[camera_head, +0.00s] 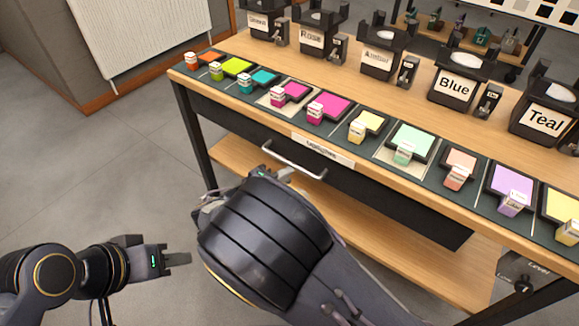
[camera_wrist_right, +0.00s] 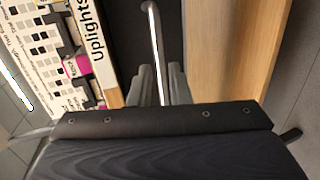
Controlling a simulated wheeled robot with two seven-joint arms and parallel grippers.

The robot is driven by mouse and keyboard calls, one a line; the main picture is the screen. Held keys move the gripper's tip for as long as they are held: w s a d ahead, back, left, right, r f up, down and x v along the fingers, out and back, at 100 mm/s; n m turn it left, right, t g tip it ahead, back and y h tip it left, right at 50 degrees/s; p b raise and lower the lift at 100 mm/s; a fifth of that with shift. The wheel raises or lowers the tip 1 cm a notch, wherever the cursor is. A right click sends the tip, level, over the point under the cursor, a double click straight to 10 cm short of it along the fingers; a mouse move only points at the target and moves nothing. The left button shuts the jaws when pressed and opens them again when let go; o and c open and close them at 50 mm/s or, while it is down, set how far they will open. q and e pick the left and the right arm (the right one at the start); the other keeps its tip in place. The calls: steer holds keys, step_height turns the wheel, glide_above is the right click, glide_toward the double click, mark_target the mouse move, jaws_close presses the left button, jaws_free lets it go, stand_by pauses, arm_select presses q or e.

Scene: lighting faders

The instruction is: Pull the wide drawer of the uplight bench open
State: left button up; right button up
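The uplight bench (camera_head: 330,80) has a wide dark drawer front (camera_head: 385,203) under its wooden top. The drawer looks closed, flush under the edge. A silver bar handle (camera_head: 295,163) is on it, below a white label (camera_head: 322,149). My right gripper (camera_head: 272,172) is at the handle's left part, partly hidden by my arm. In the right wrist view the handle bar (camera_wrist_right: 153,35) runs between the two close-set fingers (camera_wrist_right: 161,85), which look shut on it. My left gripper (camera_head: 178,259) is empty, low at left, away from the bench; its finger gap is not clear.
Colour swatches with small blocks (camera_head: 315,107) line the bench's front edge. Labelled black lamp holders (camera_head: 454,85) stand behind them. A lower wooden shelf (camera_head: 235,155) lies under the drawer. The floor (camera_head: 100,165) at left is clear.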

mark_target(291, 162)
steer(key=shift+n+t, duration=0.4)
steer(key=shift+t, duration=0.3)
steer(key=w, duration=0.2)
steer(key=w+d+f+b, duration=0.1)
steer(key=w, duration=0.1)
steer(key=w+d, duration=0.1)
steer(key=w, duration=0.1)
steer(key=shift+w+f, duration=0.2)
steer(key=shift+f, duration=0.15)
steer(key=shift+c, duration=0.5)
jaws_close()
